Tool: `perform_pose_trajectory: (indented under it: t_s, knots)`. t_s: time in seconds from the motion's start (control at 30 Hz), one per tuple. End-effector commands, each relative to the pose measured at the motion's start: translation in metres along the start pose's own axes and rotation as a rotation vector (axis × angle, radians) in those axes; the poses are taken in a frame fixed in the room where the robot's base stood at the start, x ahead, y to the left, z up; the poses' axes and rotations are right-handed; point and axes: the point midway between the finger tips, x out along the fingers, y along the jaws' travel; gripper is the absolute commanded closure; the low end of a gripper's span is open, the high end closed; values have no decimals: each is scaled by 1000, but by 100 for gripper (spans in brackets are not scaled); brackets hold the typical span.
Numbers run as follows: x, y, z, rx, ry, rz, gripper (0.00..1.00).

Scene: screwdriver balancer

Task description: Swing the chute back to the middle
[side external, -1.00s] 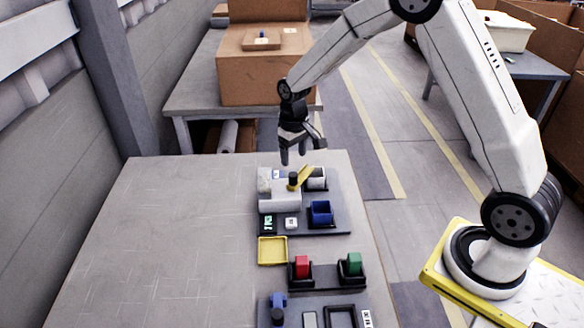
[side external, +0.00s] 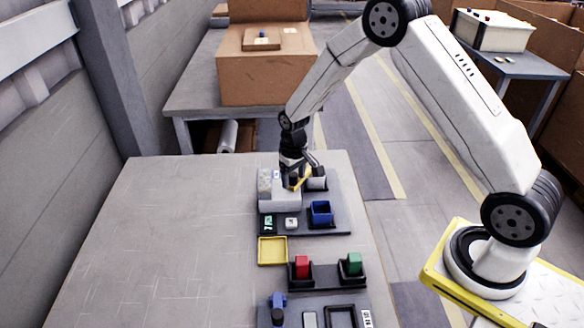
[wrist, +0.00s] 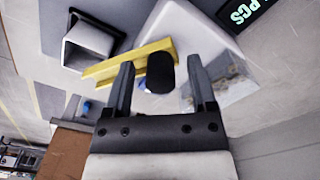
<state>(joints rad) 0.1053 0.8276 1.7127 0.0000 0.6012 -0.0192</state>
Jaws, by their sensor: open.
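The yellow chute (side external: 301,183) sits on top of the light grey machine (side external: 277,202) and points toward the white open bin (side external: 318,181) at the right. In the wrist view the chute (wrist: 103,72) slants from beside the black knob (wrist: 160,72) toward the white bin (wrist: 88,44). My gripper (side external: 291,184) is lowered over the chute and largely hides it in the side view. In the wrist view my gripper (wrist: 162,72) is open, with one finger on each side of the black knob and visible gaps. The left finger overlaps the chute in the picture; contact cannot be told.
A blue bin (side external: 321,211) stands on the same dark base, with a display (side external: 268,224) and a white button (side external: 291,223). The table's left side is clear.

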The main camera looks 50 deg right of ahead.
Motion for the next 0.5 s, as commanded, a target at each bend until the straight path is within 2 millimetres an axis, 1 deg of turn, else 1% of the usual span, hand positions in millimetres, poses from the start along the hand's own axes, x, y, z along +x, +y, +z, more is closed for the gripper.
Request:
perform_pose_trajectory:
  t_s: [0.2, 0.23, 0.27, 0.3, 0.37, 0.4, 0.43, 0.47, 0.5]
  knots:
    - [0, 0, 0, 0, 0, 0, 28]
    - [0, 0, 0, 0, 0, 0, 31]
    - [0, 0, 0, 0, 0, 0, 40]
    - [0, 0, 0, 0, 0, 0, 53]
    - [0, 0, 0, 0, 0, 0, 72]
    - [0, 0, 0, 0, 0, 0, 85]
    - [0, 0, 0, 0, 0, 0, 94]
    - [0, 0, 0, 0, 0, 0, 100]
    - [0, 0, 0, 0, 0, 0, 100]
